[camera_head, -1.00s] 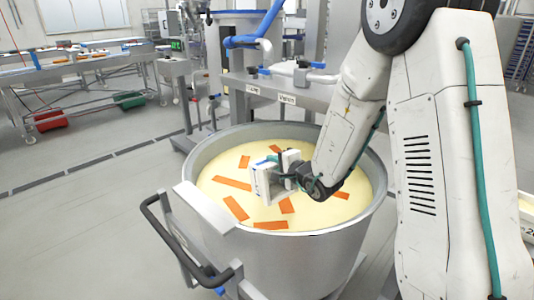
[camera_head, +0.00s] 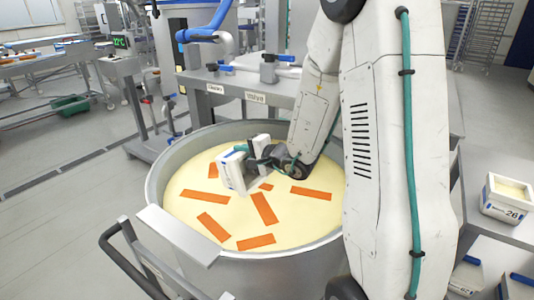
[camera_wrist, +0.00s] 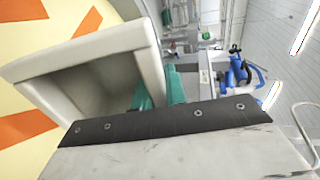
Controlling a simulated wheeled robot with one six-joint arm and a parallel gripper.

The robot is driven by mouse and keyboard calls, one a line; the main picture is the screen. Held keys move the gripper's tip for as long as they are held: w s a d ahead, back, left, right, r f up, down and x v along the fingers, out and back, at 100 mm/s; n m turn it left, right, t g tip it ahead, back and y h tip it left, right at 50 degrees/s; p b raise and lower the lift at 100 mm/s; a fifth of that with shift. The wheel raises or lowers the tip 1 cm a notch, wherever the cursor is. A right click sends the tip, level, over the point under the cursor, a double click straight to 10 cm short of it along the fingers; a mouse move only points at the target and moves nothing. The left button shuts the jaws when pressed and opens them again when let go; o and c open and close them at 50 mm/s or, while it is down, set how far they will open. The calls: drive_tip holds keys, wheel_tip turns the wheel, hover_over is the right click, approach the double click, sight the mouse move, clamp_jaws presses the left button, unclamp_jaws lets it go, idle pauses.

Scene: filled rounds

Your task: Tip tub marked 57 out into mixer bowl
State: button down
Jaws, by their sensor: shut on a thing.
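The mixer bowl (camera_head: 160,208) is a large round steel bowl in the middle of the head view. It holds a pale yellow mass with several orange strips on it. My gripper (camera_head: 258,158) is over the bowl and shut on a white tub (camera_head: 231,174), which is tipped on its side. The tub (camera_wrist: 130,45) also shows in the wrist view, held by teal fingers (camera_wrist: 158,88). Its visible inside looks bare, with part in shadow. A small blue mark shows on it, but I cannot read any number.
A tub marked 26 (camera_head: 507,199) stands on a grey stand at right, with more white tubs lower down. A steel frame with labels (camera_head: 255,97) stands behind the bowl. A black handle (camera_head: 125,262) is at front left.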

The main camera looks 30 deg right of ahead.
drive_tip(key=s+d, duration=0.5)
drive_tip(key=s, duration=0.1)
drive_tip(key=w+g, duration=0.1)
drive_tip(key=g, duration=0.1)
drive_tip(key=w+a+f+g+h, duration=0.1)
drive_tip(key=g, duration=0.1)
drive_tip(key=w+g+h, duration=0.1)
drive_tip(key=w+g, duration=0.1)
drive_tip(key=g, duration=0.1)
drive_tip(key=shift+a+f, duration=0.15)
drive_tip(key=shift+a, duration=0.2)
drive_tip(key=shift+w+g+h, duration=0.3)
drive_tip(key=shift+g+h, duration=0.1)
drive_tip(key=shift+g, duration=0.3)
drive_tip(key=shift+w+a+g+h, duration=0.25)
drive_tip(key=shift+g+h, duration=0.15)
drive_tip(key=shift+g, duration=0.6)
drive_tip(key=g, duration=0.1)
drive_tip(key=g+h, duration=0.1)
drive_tip(key=g, duration=0.1)
drive_tip(key=shift+s+d+r+g, duration=0.2)
drive_tip(key=shift+r+g, duration=0.1)
drive_tip(key=shift+g, duration=0.1)
drive_tip(key=shift+r, duration=0.15)
drive_tip(key=shift+r, duration=3.45)
